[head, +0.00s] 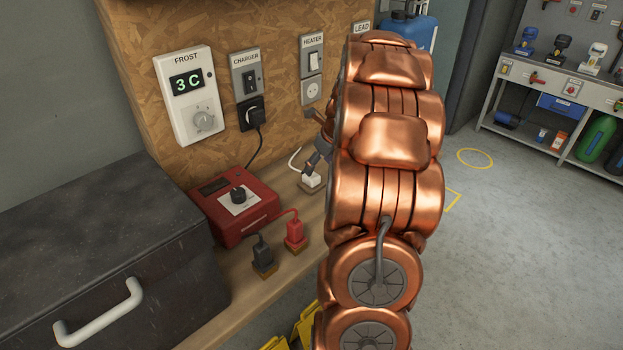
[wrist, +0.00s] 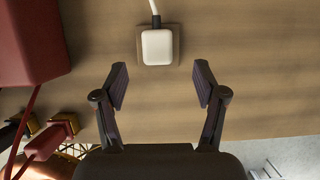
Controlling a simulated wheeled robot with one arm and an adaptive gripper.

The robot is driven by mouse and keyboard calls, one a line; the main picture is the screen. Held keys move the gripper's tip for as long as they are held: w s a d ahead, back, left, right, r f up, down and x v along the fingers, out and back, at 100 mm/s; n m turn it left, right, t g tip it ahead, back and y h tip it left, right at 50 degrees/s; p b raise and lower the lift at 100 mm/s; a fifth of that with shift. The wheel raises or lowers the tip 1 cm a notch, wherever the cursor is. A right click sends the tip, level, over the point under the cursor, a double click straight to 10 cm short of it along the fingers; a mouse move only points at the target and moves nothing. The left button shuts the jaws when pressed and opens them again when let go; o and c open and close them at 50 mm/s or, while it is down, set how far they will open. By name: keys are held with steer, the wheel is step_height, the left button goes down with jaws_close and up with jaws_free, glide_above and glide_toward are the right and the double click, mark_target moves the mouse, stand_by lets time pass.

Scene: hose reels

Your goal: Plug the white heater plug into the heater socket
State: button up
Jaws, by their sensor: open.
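The white heater plug (head: 312,181) rests on the wooden bench with its white cable running back from it. In the wrist view the white plug (wrist: 157,46) sits on a small brown block, ahead of my gripper (wrist: 161,88). My gripper is open and empty, its two fingers apart with the plug a little beyond the fingertips. In the head view my arm hides much of the gripper (head: 318,160), which is close to the plug. The heater socket (head: 312,90) is on the chipboard wall under the HEATER label and switch, with nothing in it.
A red charger box (head: 235,207) stands left on the bench, with a black clamp (head: 263,252) and a red clamp (head: 295,232) before it. A black plug (head: 251,113) fills the charger socket. A dark toolbox (head: 110,245) is at the left.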

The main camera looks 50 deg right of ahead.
mark_target(313, 176)
steer(key=shift+f, duration=0.15)
steer(key=x, duration=0.1)
steer(key=p+x, duration=0.1)
steer(key=x, duration=0.1)
steer(key=shift+w+a+f, duration=0.2)
steer(key=shift+w+a, duration=0.05)
steer(key=shift+w, duration=0.1)
steer(key=shift+w+f+p, duration=0.2)
steer(key=shift+f+p, duration=0.15)
steer(key=shift+f, duration=0.3)
steer(key=c, duration=1.2)
